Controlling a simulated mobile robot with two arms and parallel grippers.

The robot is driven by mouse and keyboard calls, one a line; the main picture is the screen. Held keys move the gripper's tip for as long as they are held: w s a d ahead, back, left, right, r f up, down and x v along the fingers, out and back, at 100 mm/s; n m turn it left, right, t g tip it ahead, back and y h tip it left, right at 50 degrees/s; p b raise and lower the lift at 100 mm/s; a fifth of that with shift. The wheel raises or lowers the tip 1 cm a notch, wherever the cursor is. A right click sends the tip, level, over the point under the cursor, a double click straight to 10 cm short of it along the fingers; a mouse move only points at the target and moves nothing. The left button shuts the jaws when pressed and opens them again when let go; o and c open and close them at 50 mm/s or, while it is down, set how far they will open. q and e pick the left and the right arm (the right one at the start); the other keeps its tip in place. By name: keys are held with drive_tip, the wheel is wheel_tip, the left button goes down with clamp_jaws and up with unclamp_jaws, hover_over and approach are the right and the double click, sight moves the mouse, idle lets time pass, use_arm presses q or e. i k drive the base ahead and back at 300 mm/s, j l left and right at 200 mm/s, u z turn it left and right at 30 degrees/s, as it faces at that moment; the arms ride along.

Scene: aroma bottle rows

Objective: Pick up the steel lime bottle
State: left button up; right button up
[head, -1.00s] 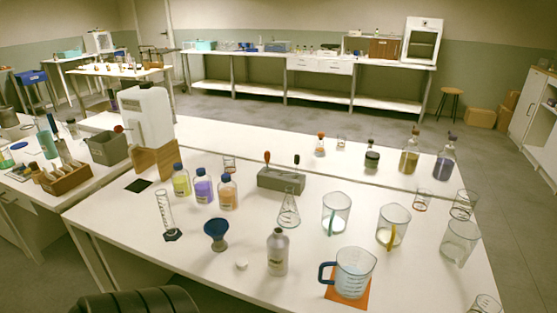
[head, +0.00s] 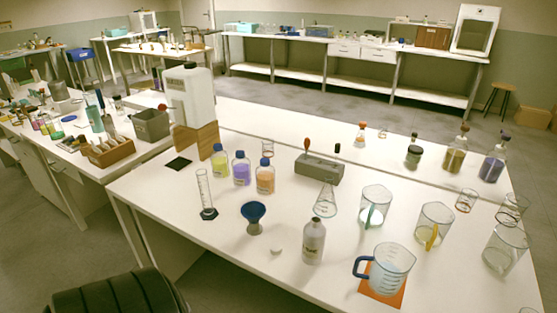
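A grey, steel-looking bottle (head: 313,242) with a dark label stands upright near the front edge of the white table. The label is too small to read. A small pale round piece (head: 276,249) lies on the table just left of it. Neither of my grippers is in view, and nothing touches the bottle.
A blue-handled measuring jug (head: 388,271) stands on an orange mat right of the bottle. A conical flask (head: 326,200) is close behind it and a blue funnel (head: 254,217) is to its left. Glass beakers (head: 374,206) stand behind right.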

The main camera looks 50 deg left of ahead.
sight(314, 232)
drive_tip(key=j+u, duration=0.15)
drive_tip(key=u, duration=1)
